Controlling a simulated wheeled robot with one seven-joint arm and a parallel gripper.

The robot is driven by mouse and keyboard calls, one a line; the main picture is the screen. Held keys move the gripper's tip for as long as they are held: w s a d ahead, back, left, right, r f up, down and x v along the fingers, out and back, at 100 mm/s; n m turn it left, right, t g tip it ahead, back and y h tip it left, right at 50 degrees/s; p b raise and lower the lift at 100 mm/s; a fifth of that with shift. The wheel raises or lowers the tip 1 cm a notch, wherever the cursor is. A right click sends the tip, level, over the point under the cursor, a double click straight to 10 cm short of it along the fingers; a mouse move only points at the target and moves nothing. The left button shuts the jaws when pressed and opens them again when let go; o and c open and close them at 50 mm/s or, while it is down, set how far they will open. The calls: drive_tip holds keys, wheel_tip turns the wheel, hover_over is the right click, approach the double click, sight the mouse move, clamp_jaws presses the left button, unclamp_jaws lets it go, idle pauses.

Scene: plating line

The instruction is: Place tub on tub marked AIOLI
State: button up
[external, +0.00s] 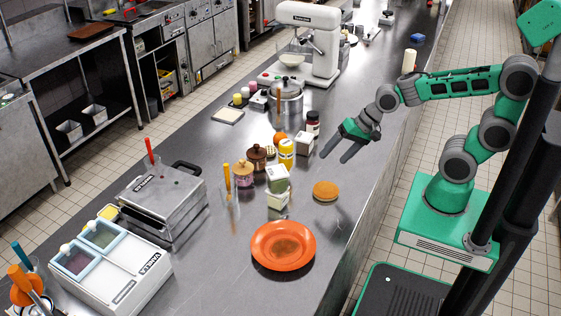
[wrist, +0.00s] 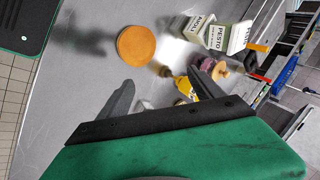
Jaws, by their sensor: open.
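A tub with a green side, lettered PESTO (wrist: 234,36), appears to rest on top of the white tub lettered AIOLI (wrist: 197,27). In the external view the pesto tub (external: 278,177) is above the AIOLI tub (external: 278,198), in mid-counter behind the orange plate. Whether they are squarely aligned I cannot tell. My gripper (external: 332,158) is open and empty above the counter's right side, up and to the right of the tubs. In the wrist view my gripper's fingers (wrist: 160,78) are apart with nothing held between them.
An orange-brown disc (external: 325,191) lies right of the tubs, and an orange plate (external: 283,246) in front. A spoon cup (external: 228,190) is left. The counter's right edge is mostly clear.

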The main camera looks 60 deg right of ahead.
drive_tip(key=s+d+r+n+g+h, duration=0.1)
drive_tip(key=s+d+r+n+h, duration=0.2)
drive_tip(key=s+d+n, duration=0.4)
drive_tip(key=shift+s+n+g, duration=0.4)
drive_tip(key=shift+s+n, duration=0.05)
drive_tip(key=shift+n, duration=0.35)
